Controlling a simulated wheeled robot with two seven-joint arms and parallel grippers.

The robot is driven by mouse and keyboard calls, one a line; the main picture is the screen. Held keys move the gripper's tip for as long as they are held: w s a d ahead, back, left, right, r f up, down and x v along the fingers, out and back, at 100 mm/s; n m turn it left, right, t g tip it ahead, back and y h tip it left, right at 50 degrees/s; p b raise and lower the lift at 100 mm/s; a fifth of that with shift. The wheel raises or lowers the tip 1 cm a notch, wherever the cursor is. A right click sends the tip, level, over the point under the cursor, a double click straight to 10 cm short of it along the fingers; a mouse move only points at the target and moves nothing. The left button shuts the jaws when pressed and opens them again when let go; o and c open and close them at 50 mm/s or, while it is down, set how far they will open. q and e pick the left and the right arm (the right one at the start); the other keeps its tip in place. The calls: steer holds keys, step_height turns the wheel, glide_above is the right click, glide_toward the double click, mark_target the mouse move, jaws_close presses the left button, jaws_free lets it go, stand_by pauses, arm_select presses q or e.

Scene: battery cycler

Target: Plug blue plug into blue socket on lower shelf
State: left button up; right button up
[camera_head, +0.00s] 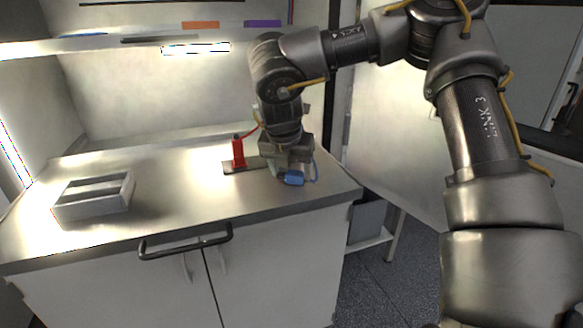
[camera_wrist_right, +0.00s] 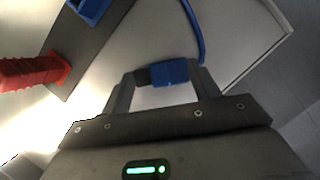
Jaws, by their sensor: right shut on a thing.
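My right gripper (camera_head: 288,166) is over the right end of the bench and shut on the blue plug (camera_head: 293,178). In the right wrist view the blue plug (camera_wrist_right: 172,71) lies crosswise between the two fingertips (camera_wrist_right: 163,74), with its dark end to the left. Its blue cable (camera_wrist_right: 195,25) runs up out of that view. I cannot clearly make out the blue socket. A small blue mark (camera_head: 83,35) shows at the upper left, by the shelf. My left gripper is not in view.
A red plug (camera_head: 238,152) stands upright on a dark plate (camera_head: 230,168), left of my right gripper. A blue piece (camera_wrist_right: 92,8) is on this plate. A grey divided tray (camera_head: 95,206) sits at left. The bench middle (camera_head: 180,180) is clear. A shelf (camera_head: 130,44) spans above.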

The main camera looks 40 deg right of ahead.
steer(key=o, duration=0.6)
steer(key=shift+c, duration=0.2)
steer(key=o, duration=0.5)
steer(key=shift+c, duration=0.2)
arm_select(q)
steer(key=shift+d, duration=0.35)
arm_select(e)
steer(key=v, duration=0.5)
steer(key=shift+w+p, duration=0.15)
steer(key=shift+p, duration=0.25)
arm_select(q)
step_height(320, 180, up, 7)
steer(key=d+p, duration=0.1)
steer(key=p, duration=0.5)
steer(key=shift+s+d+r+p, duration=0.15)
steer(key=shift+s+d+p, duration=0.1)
steer(key=shift+p, duration=0.1)
arm_select(e)
steer(key=v, duration=0.6)
